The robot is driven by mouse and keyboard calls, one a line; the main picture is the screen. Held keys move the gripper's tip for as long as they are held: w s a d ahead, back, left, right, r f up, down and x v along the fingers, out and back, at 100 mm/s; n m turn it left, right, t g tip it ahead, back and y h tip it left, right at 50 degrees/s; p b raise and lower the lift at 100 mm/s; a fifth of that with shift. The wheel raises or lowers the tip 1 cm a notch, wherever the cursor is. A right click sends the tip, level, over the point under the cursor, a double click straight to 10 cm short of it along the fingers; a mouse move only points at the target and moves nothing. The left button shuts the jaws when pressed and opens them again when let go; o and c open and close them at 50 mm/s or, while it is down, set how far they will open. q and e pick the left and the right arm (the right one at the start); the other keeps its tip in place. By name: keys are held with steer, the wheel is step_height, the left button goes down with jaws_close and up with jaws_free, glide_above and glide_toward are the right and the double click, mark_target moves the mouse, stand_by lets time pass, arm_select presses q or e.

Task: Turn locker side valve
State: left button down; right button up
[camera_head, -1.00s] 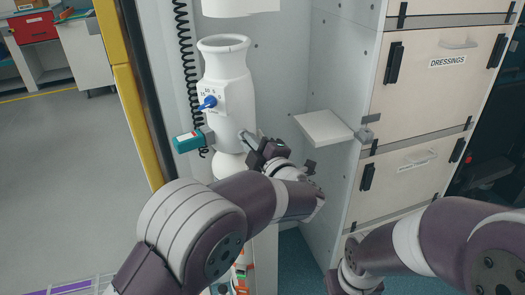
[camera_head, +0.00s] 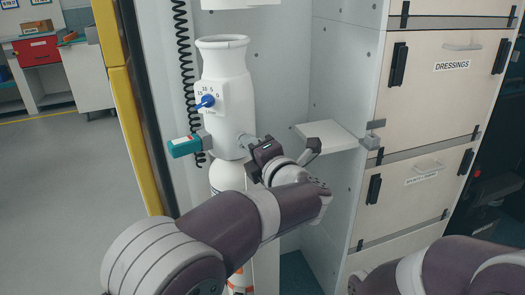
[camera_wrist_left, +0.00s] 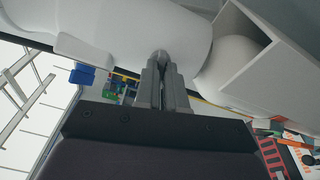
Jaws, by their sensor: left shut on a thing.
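A white bottle-shaped body (camera_head: 224,82) stands upright in the locker in the head view. Its front has a blue knob (camera_head: 205,101) on a dial with numbers, and a teal block (camera_head: 185,147) sticks out at its lower left. My left gripper (camera_head: 247,144) is at the lower right side of the body, shut on a small grey side fitting that its fingers mostly hide. In the left wrist view, the gripper (camera_wrist_left: 163,82) has its fingers close together around the grey rounded end of the fitting (camera_wrist_left: 160,54). My right gripper is out of view.
A white shelf (camera_head: 330,134) juts out just right of my left wrist. Drawers, one labelled DRESSINGS (camera_head: 440,85), stand at the right. A black coiled cord (camera_head: 184,70) hangs left of the body. A yellow post (camera_head: 125,120) edges the locker, with open floor (camera_head: 60,190) beyond.

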arm_select(q)
steer(key=shift+w+r, duration=0.15)
steer(key=shift+r, duration=0.2)
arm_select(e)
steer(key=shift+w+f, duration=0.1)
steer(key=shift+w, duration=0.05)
arm_select(q)
steer(key=c, duration=1.2)
jaws_free()
steer(key=shift+w+f, duration=0.1)
steer(key=shift+f, duration=0.1)
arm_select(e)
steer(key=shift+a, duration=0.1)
